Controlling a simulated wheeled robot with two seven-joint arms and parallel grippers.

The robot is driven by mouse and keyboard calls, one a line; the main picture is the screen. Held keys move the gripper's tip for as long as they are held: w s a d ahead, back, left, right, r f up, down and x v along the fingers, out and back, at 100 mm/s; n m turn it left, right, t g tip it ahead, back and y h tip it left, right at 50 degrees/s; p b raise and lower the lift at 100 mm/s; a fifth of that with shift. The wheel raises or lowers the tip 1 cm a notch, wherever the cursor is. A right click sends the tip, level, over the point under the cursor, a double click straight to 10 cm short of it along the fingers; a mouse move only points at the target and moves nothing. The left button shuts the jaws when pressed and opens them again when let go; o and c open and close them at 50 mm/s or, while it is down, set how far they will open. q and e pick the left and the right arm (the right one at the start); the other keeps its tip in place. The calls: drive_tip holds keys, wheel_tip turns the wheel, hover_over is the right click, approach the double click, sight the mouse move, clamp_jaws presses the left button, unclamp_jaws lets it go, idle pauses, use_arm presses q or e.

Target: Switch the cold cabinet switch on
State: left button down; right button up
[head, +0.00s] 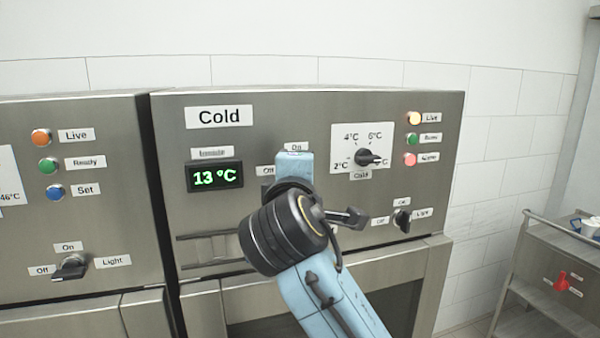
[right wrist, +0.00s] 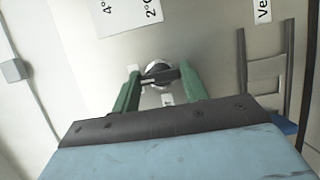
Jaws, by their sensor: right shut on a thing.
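The steel cold cabinet (head: 225,145) has a "Cold" label and a display (head: 214,177) reading 13 °C. My right gripper (head: 293,168) is up against its panel, between the display and the temperature dial, with an "Off" label beside it and an "On" label just above. It covers the switch in the head view. In the right wrist view the black switch knob (right wrist: 160,74) sits on a round base, between the green fingers of my right gripper (right wrist: 160,84). The gripper is shut on the knob. I cannot tell its exact setting. My left gripper is not in view.
The temperature dial (head: 367,157) and a smaller knob (head: 402,221) are right of my gripper. Another cabinet (head: 110,215) with a Light switch (head: 70,267) stands left. A cart (head: 545,265) stands at far right.

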drive_tip(key=o, duration=1)
drive_tip(key=s, duration=0.4)
drive_tip(key=s+p, duration=0.1)
drive_tip(key=s, duration=0.4)
drive_tip(key=s+a+p, duration=0.1)
drive_tip(key=s, duration=0.3)
drive_tip(key=shift+s, duration=0.2)
